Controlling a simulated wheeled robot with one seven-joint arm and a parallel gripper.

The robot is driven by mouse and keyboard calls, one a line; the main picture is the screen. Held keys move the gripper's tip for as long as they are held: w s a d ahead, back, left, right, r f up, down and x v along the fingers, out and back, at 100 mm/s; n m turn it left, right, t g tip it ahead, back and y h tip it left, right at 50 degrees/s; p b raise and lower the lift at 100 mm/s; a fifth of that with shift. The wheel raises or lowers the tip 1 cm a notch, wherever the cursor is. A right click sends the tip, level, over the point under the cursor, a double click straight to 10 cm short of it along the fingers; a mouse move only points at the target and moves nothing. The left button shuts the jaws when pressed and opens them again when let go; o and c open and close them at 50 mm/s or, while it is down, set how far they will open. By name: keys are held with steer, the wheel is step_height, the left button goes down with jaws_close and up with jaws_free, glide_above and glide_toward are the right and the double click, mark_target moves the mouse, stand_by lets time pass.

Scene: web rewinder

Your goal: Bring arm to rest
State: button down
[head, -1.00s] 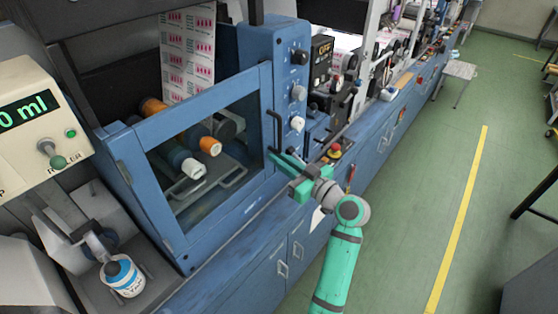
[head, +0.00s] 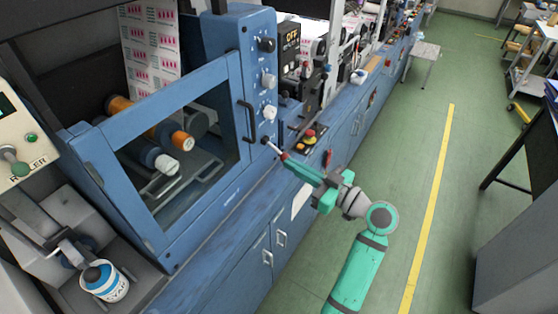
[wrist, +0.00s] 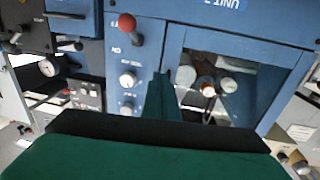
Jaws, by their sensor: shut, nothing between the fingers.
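My arm reaches up from the bottom of the head view. My green gripper (head: 288,163) points up and left toward the blue rewinder panel, with its fingers together and nothing between them.
The clear-windowed door (head: 170,165) is closed beside my gripper, with a black handle (head: 247,122). A red stop button (head: 309,134) stands on the ledge behind. A labelled jar (head: 105,281) sits lower left. Green floor (head: 415,130) at right is open.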

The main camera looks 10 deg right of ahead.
steer(key=s+a+f+m+t+h, duration=0.1)
steer(key=s+a+f+m+h, duration=0.15)
steer(key=f, duration=0.55)
steer(key=s+a+f+m+h, duration=0.1)
steer(key=f+m+h, duration=0.1)
steer(key=f+m, duration=0.35)
steer(key=s+a+f+m+h, duration=0.3)
steer(key=s+f+h, duration=0.3)
steer(key=s+f, duration=0.7)
steer(key=s+a+f+h, duration=0.1)
steer(key=s+f+h, duration=0.15)
steer(key=s, duration=0.95)
steer(key=s+a+r+n+t, duration=0.1)
steer(key=s+a+r, duration=0.3)
steer(key=s+r, duration=0.6)
steer(key=s+n, duration=0.1)
steer(key=s, duration=0.2)
steer(key=shift+s+y, duration=0.25)
steer(key=shift+y, duration=0.15)
